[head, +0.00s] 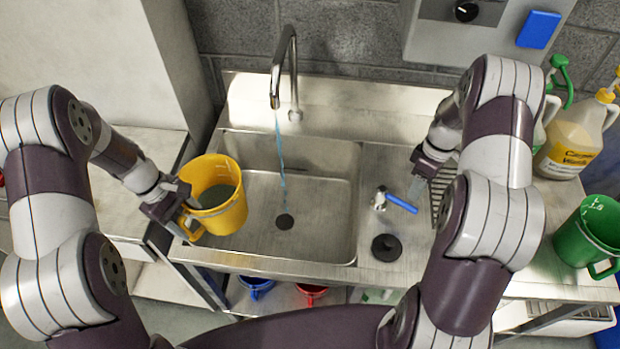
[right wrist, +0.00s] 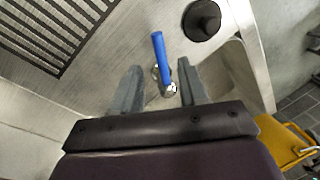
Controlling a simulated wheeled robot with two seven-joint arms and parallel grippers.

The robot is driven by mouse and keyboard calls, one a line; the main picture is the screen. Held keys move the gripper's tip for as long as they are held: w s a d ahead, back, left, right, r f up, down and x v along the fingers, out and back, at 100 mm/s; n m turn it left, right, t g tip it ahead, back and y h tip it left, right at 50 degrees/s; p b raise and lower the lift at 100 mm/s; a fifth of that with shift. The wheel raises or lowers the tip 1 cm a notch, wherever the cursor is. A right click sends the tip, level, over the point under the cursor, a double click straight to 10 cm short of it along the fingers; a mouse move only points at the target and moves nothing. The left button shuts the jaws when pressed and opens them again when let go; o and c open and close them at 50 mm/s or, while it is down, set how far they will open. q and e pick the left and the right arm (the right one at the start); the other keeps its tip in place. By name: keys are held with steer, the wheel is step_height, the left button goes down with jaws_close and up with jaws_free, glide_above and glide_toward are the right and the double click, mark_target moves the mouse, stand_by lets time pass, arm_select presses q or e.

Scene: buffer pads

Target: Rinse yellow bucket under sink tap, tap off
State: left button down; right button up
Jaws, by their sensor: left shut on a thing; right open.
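The blue tap lever (head: 401,203) stands on the counter right of the basin. My right gripper (head: 421,180) is open above the lever; in the right wrist view the lever (right wrist: 159,50) shows between and beyond the fingers.
A black round plug (head: 386,247) lies in front of the lever. A green bucket (head: 590,232) and cleaner jugs (head: 570,135) stand on the right. A grated drainer (head: 441,192) is right of the lever. Blue and red buckets sit on the shelf below.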

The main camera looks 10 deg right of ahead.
mark_target(410, 205)
steer(key=f, duration=0.2)
steer(key=f+p, duration=0.1)
steer(key=f, duration=0.3)
steer(key=shift+s+a+f, duration=0.1)
steer(key=shift+s+a, duration=0.3)
jaws_close()
